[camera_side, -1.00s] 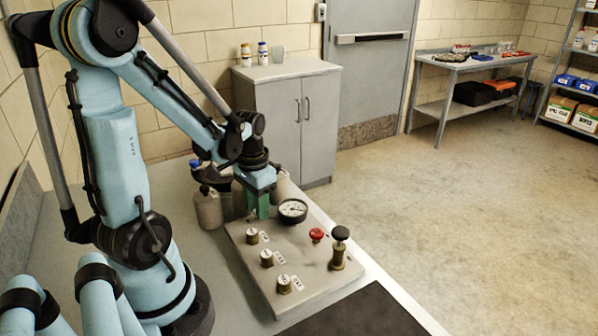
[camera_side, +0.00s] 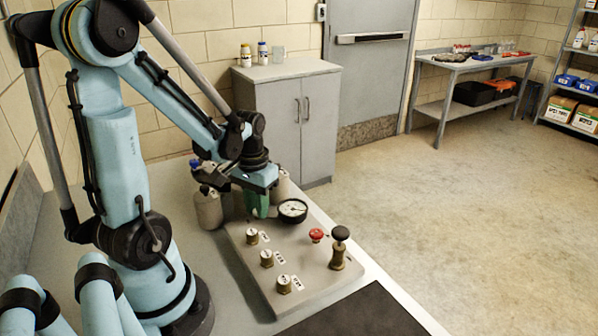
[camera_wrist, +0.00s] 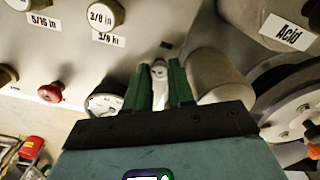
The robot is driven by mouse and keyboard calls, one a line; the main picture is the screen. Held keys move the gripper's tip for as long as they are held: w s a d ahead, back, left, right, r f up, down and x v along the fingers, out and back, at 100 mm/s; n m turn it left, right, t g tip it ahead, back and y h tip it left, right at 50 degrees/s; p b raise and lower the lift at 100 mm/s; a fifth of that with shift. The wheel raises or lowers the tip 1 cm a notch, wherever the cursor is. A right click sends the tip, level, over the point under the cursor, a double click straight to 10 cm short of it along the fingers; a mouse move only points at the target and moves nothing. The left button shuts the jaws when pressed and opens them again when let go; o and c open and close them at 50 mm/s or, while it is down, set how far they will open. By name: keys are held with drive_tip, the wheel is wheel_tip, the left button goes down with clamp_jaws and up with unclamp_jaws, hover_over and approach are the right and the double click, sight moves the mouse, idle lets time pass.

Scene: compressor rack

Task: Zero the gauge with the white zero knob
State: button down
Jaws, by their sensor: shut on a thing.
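The white zero knob (camera_wrist: 158,71) shows in the wrist view between the green fingers of my gripper (camera_wrist: 157,80), which is shut on it. In the side view my gripper (camera_side: 259,211) points down at the far end of the grey panel (camera_side: 300,255), just left of the gauge, and hides the knob. The round gauge (camera_side: 292,210) has a white dial and black rim. It is partly covered by my finger in the wrist view (camera_wrist: 103,104). Its needle reading is too small to tell.
On the panel are a red knob (camera_side: 316,235), a black-topped brass valve (camera_side: 339,245) and brass fittings (camera_side: 267,258) with size labels. A pale bottle (camera_side: 208,208) stands left of my gripper. A grey cabinet (camera_side: 290,120) is behind.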

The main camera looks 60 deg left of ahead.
idle(0.3)
drive_tip(key=c, duration=1.2)
unclamp_jaws()
drive_tip(key=shift+c, duration=0.2)
wheel_tip(320, 180, up, 12)
drive_tip(key=w+d+m+t, duration=0.2)
drive_tip(key=d+t, duration=0.1)
drive_tip(key=d, duration=0.4)
drive_tip(key=w+d+f+m+t, duration=0.1)
drive_tip(key=w+d+m+t, duration=0.2)
drive_tip(key=d, duration=0.5)
drive_tip(key=shift+d+m+t, duration=0.2)
drive_tip(key=shift+m+t, duration=0.1)
drive_tip(key=shift+t, duration=0.3)
